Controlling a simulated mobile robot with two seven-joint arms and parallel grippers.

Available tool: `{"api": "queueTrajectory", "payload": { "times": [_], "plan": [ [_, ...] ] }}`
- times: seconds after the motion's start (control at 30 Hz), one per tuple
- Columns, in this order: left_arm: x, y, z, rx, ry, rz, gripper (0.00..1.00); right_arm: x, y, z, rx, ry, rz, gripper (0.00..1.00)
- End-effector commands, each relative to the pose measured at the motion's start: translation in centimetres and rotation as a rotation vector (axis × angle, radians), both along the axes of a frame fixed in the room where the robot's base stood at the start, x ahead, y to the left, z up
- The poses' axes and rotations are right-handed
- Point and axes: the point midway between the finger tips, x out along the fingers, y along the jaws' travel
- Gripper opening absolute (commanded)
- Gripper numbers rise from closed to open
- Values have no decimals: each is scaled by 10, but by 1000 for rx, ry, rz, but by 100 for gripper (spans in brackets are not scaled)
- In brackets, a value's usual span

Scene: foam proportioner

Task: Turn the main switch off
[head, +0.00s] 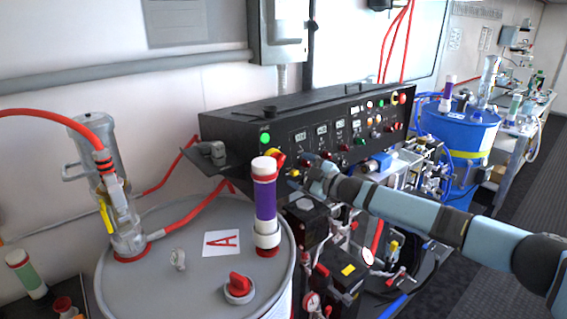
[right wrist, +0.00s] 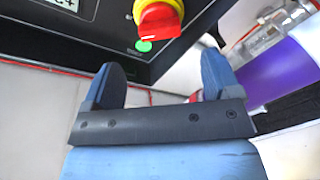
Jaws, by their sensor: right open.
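The main switch is a red rotary knob on a yellow ring (head: 277,159) at the left end of the black control panel, partly behind the purple cylinder in the head view. In the right wrist view the red knob (right wrist: 160,20) shows at the top, with a green light (right wrist: 144,46) beside it. My right gripper (head: 299,167) is just right of the switch in the head view. In the wrist view its two blue fingers (right wrist: 163,70) are spread with nothing between them, and the knob lies beyond their tips, not touched. My left gripper is not in view.
The black panel (head: 300,112) carries displays, lamps and other knobs. A grey drum (head: 190,235) marked A stands in front, with a purple cylinder (head: 265,198) rising close to the switch. Pumps and valves crowd the area below my right arm. A blue drum (head: 455,150) stands farther right.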

Motion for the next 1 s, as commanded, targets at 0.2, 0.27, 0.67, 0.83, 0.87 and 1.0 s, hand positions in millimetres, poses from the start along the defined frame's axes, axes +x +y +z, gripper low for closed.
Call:
{"api": "queueTrajectory", "payload": {
  "times": [0.2, 0.27, 0.67, 0.83, 0.87, 1.0],
  "plan": [
    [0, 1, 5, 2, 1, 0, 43, 30, 33, 2, -1, -1, 0, 83],
    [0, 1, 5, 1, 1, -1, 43, 35, 38, 0, -1, -1, 0, 83],
    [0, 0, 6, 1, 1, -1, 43, 48, 50, 0, 0, 0, 0, 83],
    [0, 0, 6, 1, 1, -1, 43, 48, 50, 0, 0, 0, 0, 78],
    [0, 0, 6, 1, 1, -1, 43, 48, 50, 0, 0, 0, 0, 72],
    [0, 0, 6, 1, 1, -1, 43, 48, 50, 0, 0, 0, 0, 39]
  ]
}}
